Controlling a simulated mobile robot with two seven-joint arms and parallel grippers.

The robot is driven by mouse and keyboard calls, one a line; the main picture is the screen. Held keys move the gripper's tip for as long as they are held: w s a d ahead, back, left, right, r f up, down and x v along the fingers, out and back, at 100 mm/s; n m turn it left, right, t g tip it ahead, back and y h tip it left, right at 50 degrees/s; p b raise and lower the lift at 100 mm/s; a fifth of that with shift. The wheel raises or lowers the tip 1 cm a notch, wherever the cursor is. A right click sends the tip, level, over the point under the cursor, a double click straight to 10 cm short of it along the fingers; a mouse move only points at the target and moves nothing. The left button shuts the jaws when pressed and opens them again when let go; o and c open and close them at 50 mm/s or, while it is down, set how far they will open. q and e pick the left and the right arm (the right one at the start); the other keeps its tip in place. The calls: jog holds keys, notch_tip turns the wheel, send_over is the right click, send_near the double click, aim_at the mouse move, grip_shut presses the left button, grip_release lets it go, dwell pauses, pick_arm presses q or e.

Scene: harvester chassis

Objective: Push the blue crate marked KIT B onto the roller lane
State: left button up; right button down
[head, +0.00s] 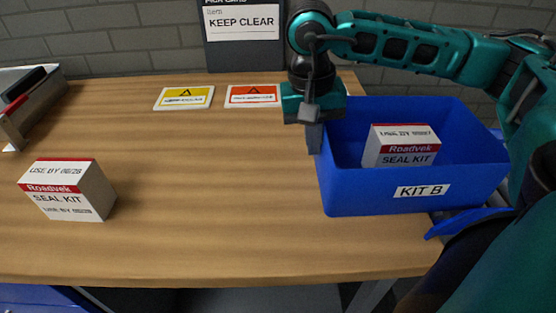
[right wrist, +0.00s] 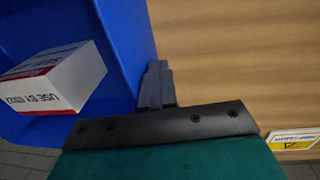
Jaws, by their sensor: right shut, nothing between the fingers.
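The blue crate marked KIT B (head: 355,196) stands upright at the right end of the wooden table, reaching to or past its right edge. A white and red seal kit box (head: 401,158) is inside it; both crate (right wrist: 105,25) and box (right wrist: 55,80) show in the right wrist view. My right gripper (head: 314,138) is shut and empty, fingers pointing down at the outside of the crate's left wall. The fingers (right wrist: 157,88) look touching or very close to that wall. The roller lane is mostly hidden by the crate and my right arm. My left gripper is out of view.
Another seal kit box (head: 68,191) stands on the table (head: 210,230) at left. Yellow (head: 185,97) and red (head: 253,95) warning cards lie at the back, and a grey metal tray (head: 40,105) is at far left. The table's middle is clear.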

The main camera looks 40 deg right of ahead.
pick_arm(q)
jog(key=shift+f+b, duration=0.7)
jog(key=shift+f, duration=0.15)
pick_arm(e)
jog(key=shift+s+d+f, duration=0.1)
jog(key=shift+s+d, duration=0.65)
jog(key=shift+d, duration=0.3)
jog(key=shift+s+d+f, duration=0.1)
jog(key=shift+s+d, duration=0.6)
jog(key=shift+d, duration=0.35)
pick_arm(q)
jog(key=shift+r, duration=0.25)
pick_arm(e)
jog(key=shift+w+a, duration=0.65)
jog(key=shift+a, duration=0.3)
jog(key=shift+w+a, duration=0.65)
jog(key=shift+a, duration=0.3)
jog(key=shift+r+p, duration=0.2)
jog(key=shift+p, duration=0.15)
pick_arm(q)
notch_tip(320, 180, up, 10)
jog(key=p, duration=0.9)
pick_arm(e)
notch_tip(320, 180, up, 14)
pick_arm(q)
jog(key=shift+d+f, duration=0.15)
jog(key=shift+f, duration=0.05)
pick_arm(e)
jog(key=shift+w+a+f, duration=0.1)
jog(key=shift+f, duration=0.05)
